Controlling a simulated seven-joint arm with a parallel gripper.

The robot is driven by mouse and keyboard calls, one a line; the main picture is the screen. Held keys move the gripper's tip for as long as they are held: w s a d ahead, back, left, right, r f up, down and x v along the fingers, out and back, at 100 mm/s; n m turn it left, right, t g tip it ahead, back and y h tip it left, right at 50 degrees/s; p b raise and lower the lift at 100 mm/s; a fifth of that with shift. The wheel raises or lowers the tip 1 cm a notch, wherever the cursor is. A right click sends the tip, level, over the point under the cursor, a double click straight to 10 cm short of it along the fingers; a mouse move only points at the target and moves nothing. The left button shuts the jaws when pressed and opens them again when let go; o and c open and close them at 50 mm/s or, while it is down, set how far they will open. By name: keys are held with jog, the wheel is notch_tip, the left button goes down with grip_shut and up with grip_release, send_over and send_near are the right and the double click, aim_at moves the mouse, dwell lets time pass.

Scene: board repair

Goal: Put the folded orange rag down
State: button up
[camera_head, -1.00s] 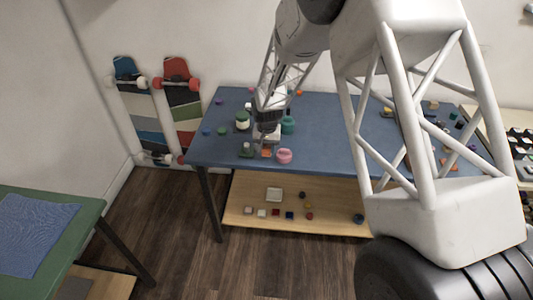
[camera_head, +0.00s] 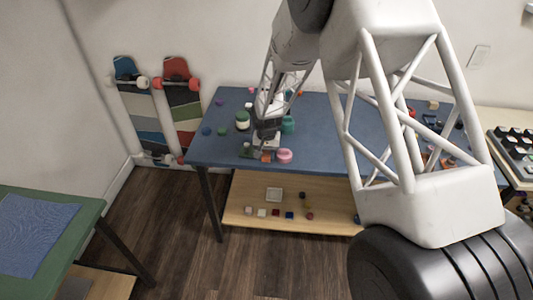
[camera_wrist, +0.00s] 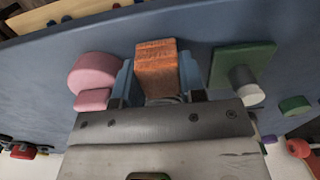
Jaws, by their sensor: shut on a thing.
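The folded orange rag (camera_wrist: 156,67) is a small block-like bundle between the two blue-grey fingers of my gripper (camera_wrist: 158,82) in the wrist view. The gripper is shut on it. In the head view my gripper (camera_head: 267,142) is at the front edge area of the blue table (camera_head: 330,140), and the orange rag (camera_head: 266,157) shows just below it. I cannot tell whether the rag touches the tabletop.
A pink round thing (camera_wrist: 94,74) is close left of the rag in the wrist view; a green square piece with a grey cylinder (camera_wrist: 242,65) is close right. A green-lidded jar (camera_head: 242,120) stands behind. A wooden shelf (camera_head: 250,188) is below the table.

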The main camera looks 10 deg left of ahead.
aim_at(267, 152)
jog(key=shift+f, duration=0.1)
jog(key=o, duration=0.6)
notch_tip(267, 152, up, 12)
jog(key=shift+r, duration=0.15)
dwell(0.6)
dwell(0.5)
